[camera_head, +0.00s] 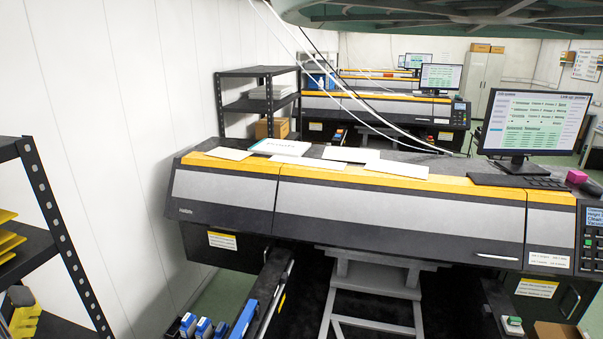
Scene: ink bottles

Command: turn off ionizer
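I cannot pick out an ionizer with certainty in the head view. A large printer (375,208) with grey panels and a yellow top edge fills the middle. A control panel (591,238) with a small blue screen and several buttons is at its right end, cut by the frame edge. A small box with a green button (513,321) shows below the printer at the lower right. Whether either of these belongs to an ionizer cannot be told. My gripper is not in view.
Blue-topped ink bottles (204,327) stand at the lower left by an open dark rail (270,297). A grey step stand (374,296) is under the printer. A monitor (533,121) stands on top. A black shelf (35,240) is at left; more printers (390,107) stand behind.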

